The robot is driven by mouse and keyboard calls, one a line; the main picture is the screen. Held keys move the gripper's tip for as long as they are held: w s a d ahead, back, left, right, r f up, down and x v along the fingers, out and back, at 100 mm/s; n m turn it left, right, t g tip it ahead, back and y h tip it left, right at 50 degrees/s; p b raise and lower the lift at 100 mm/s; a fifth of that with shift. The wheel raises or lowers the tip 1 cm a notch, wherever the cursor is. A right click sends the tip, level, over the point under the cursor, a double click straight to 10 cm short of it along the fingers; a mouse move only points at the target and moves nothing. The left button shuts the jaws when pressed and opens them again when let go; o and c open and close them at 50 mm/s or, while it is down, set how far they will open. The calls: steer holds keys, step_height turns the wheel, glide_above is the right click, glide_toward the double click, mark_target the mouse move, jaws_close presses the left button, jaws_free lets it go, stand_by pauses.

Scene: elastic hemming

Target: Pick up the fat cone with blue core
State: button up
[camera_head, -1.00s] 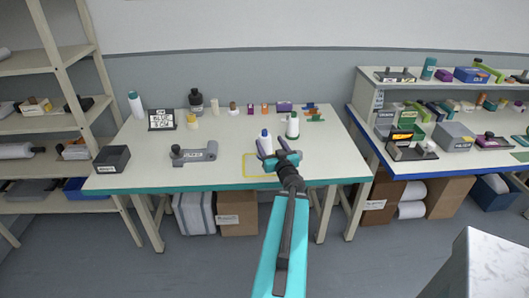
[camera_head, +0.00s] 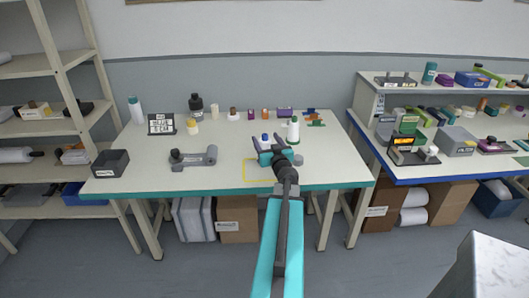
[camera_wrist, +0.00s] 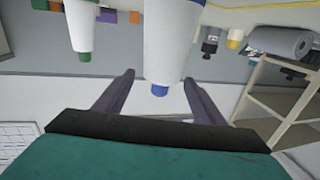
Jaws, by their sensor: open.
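The fat white cone with a blue core stands on the workbench; in the head view only its blue-tipped top (camera_head: 265,138) shows behind my gripper (camera_head: 272,150), which hides its lower part. In the wrist view, which looks upside down, the cone (camera_wrist: 171,38) is large and its blue tip points between my fingers. My gripper (camera_wrist: 158,76) is open, one finger on each side of the tip, with visible gaps. Whether anything touches cannot be told.
A green-topped white cone (camera_head: 293,130) stands close to the right, also seen in the wrist view (camera_wrist: 78,25). A grey round piece (camera_head: 298,160) lies beside my gripper. A grey clamp-like tool (camera_head: 193,158) and black bin (camera_head: 111,162) lie left. A yellow outline marks the bench.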

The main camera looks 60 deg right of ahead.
stand_by(0.4)
steer(key=shift+f+p+x, duration=0.15)
steer(key=shift+p+x, duration=0.75)
steer(key=shift+x, duration=0.45)
steer(key=shift+f+p+x, duration=0.15)
steer(key=shift+p+x, duration=0.75)
steer(key=shift+x, duration=0.4)
jaws_close()
